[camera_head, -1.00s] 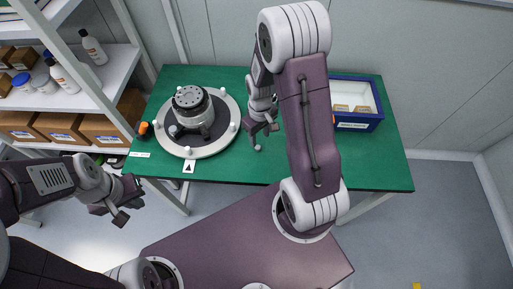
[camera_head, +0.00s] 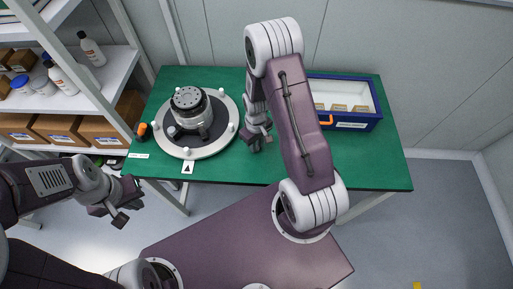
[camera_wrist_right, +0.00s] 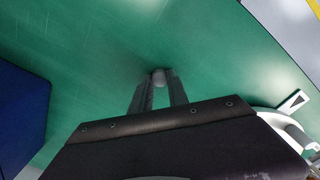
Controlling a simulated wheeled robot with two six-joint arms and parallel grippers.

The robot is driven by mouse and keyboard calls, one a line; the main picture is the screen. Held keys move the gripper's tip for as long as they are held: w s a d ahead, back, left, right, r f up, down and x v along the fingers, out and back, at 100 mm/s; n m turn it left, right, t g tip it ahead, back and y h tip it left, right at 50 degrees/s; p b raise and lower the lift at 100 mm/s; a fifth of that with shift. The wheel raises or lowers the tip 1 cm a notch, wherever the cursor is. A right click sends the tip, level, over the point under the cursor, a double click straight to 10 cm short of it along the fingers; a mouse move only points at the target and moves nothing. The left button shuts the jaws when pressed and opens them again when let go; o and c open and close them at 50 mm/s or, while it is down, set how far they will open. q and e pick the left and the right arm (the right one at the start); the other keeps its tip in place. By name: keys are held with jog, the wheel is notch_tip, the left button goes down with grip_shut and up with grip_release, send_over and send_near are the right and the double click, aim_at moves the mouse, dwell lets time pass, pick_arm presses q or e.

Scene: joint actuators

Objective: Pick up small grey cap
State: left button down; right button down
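The small grey cap (camera_wrist_right: 158,77) shows in the right wrist view between the tips of my right gripper (camera_wrist_right: 159,83). The two dark fingers are close together and appear to touch the cap on both sides. The cap seems to be at the green tabletop; I cannot tell whether it is lifted. In the head view my right gripper (camera_head: 257,143) is low over the table's front part and largely hides the cap. My left gripper (camera_head: 127,211) is open and empty, off the table's front left edge.
A round white base (camera_head: 170,143) with several knobs carries a grey actuator (camera_head: 191,112) left of my right gripper. A blue bin (camera_head: 372,123) with brown parts stands at the back right. Green tabletop (camera_head: 375,165) is clear at the right. A shelf (camera_head: 100,65) stands at the left.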

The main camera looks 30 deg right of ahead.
dwell(0.3)
notch_tip(320, 180, up, 5)
jog(key=p, duration=0.5)
jog(key=shift+s+r, duration=0.15)
jog(key=s+a+r+p, duration=0.1)
jog(key=s+r+p, duration=0.1)
jog(key=s+p, duration=0.3)
jog(key=s+a+r+p, duration=0.2)
jog(key=s+r+p, duration=0.1)
jog(key=s+p, duration=0.2)
jog(key=shift+s+a+r+p, duration=0.25)
jog(key=shift+s+r+p, duration=0.1)
jog(key=shift+s, duration=0.1)
